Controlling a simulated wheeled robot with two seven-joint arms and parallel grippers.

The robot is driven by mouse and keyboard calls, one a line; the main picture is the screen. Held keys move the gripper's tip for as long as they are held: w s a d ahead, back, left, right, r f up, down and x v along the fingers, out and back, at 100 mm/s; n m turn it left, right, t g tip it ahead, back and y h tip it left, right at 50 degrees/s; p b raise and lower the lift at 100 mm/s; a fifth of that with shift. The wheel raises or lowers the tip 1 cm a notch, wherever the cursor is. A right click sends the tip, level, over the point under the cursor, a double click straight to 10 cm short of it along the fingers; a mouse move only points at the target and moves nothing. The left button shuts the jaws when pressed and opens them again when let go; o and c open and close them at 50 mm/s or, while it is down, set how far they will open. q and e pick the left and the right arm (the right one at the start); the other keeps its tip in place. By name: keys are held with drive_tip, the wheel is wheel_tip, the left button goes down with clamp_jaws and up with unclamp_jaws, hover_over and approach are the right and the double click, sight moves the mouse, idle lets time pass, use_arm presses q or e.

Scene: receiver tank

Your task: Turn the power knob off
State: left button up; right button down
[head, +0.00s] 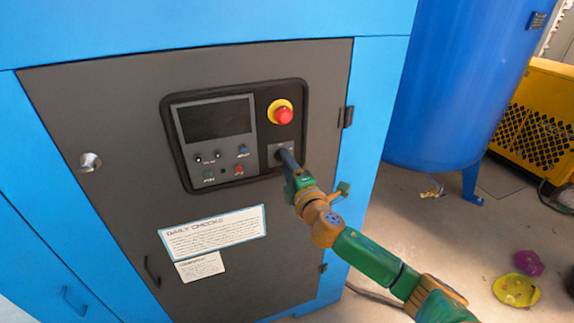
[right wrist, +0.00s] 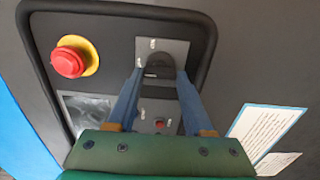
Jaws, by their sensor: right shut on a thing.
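The power knob (right wrist: 160,66) is a dark knob on a small grey plate (right wrist: 177,48) of the control panel. In the head view the plate (head: 272,157) is at the panel's lower right, and the knob is mostly hidden by my gripper. My right gripper (head: 284,157) reaches it from the lower right. In the right wrist view the blue fingers of my right gripper (right wrist: 160,72) stand on either side of the knob and are shut on it. Small markings show on the plate, too small to read. My left gripper is not in view.
A red emergency button (head: 284,115) on a yellow ring sits just above the knob. A dark screen (head: 215,119) and small buttons lie left of it. A blue tank (head: 450,80) and yellow machine (head: 540,115) stand at right.

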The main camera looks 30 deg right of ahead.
drive_tip(key=shift+c, duration=1.5)
unclamp_jaws()
drive_tip(key=shift+s, duration=0.1)
drive_tip(key=b+v, duration=0.1)
drive_tip(key=v, duration=0.6)
drive_tip(key=shift+b, duration=0.4)
